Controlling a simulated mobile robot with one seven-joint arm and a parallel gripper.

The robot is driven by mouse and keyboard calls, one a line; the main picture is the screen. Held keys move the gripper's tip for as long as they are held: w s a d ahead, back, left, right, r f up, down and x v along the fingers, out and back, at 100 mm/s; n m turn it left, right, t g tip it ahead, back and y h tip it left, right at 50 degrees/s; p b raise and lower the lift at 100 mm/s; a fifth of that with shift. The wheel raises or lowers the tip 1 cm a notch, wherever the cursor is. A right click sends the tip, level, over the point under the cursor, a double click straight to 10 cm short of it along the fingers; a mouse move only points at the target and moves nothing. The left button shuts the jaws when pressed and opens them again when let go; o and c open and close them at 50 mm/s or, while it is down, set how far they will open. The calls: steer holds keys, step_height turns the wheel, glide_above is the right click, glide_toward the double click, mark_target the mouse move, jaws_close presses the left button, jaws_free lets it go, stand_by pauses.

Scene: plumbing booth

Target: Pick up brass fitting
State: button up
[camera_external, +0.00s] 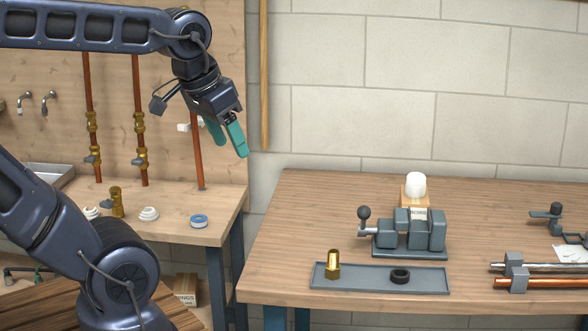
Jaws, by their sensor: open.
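The brass fitting (333,265) stands upright at the left end of a shallow grey tray (365,280) on the right workbench. It has a hexagonal base and a narrower round top. My gripper (228,140), with teal fingers, is open and empty. It hangs in the air above the gap between the two benches, up and to the left of the fitting and well apart from it. Another brass-coloured piece (117,202) stands on the left bench.
A black ring (400,276) lies in the tray's right part. A grey vise (410,235) stands right behind the tray. Pipes (545,284) lie at the right. The bench's left part (285,235) is clear. Vertical copper pipes (138,110) run along the left back panel.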

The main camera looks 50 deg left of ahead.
steer(key=w+f+n+g+h, duration=0.1)
steer(key=w+f+n, duration=0.3)
steer(key=w, duration=0.3)
steer(key=w+f+n+g, duration=0.1)
steer(key=w+f+n, duration=0.2)
steer(key=w+n, duration=0.3)
steer(key=n+g, duration=0.3)
steer(key=n, duration=0.5)
glide_above(334, 251)
steer(key=f, duration=1)
steer(key=a+f, duration=0.1)
steer(key=f, duration=0.3)
steer(key=shift+f, duration=0.4)
steer(key=shift+w+f, duration=0.1)
steer(key=shift+f, duration=0.45)
steer(key=shift+d+f, duration=0.2)
steer(key=shift+f, duration=1.5)
steer(key=shift+d+f, duration=0.15)
steer(key=shift+f, duration=1.55)
steer(key=shift+d+f, duration=0.2)
steer(key=shift+f, duration=1.5)
steer(key=shift+c, duration=0.2)
steer(key=c, duration=1.1)
